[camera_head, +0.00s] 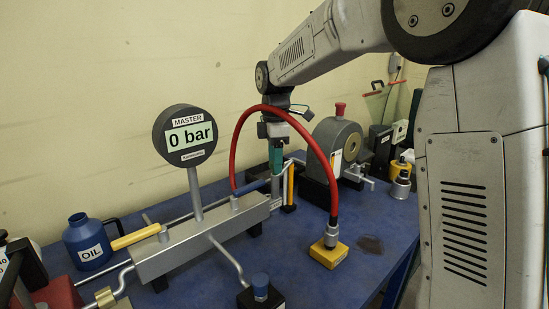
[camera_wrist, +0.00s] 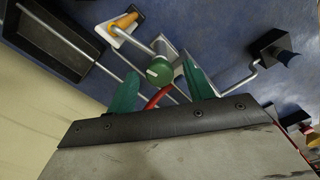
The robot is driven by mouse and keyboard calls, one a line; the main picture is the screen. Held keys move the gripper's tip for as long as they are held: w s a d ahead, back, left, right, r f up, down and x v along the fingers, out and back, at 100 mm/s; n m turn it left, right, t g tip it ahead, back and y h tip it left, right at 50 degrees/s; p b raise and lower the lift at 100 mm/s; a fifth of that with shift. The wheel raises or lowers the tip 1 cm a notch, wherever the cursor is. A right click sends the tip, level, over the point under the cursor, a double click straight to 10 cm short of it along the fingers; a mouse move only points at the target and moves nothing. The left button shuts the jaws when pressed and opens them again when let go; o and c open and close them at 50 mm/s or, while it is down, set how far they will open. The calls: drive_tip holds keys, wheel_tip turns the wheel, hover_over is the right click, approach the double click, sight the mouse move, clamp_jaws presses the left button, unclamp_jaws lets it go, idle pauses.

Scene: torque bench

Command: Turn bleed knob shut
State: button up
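The bleed knob looks to be the round green knob (camera_wrist: 160,71) in the wrist view, on a metal fitting near the bench top; I see no label on it. My gripper (camera_wrist: 160,68) has its two green fingers spread, one on each side of the knob, with a small gap visible on both sides. In the head view my gripper (camera_head: 276,162) points down behind the red hose, and the knob is hidden there. The master gauge (camera_head: 188,135) reads 0 bar and stands on the grey manifold (camera_head: 160,262), which carries a yellow handle and a blue handle.
The red hose (camera_head: 240,135) arches close in front of my gripper and ends at a yellow block (camera_head: 328,255). A grey round device (camera_head: 335,150) with a red top stands just right. A blue oil bottle (camera_head: 88,243) is at left. Bare blue bench (camera_head: 330,285) lies in front.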

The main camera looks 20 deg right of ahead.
drive_tip(key=c, duration=0.9)
drive_tip(key=shift+m, duration=0.3)
drive_tip(key=m, duration=0.4)
drive_tip(key=shift+m, duration=0.4)
drive_tip(key=m, duration=1)
drive_tip(key=shift+m, duration=2.7)
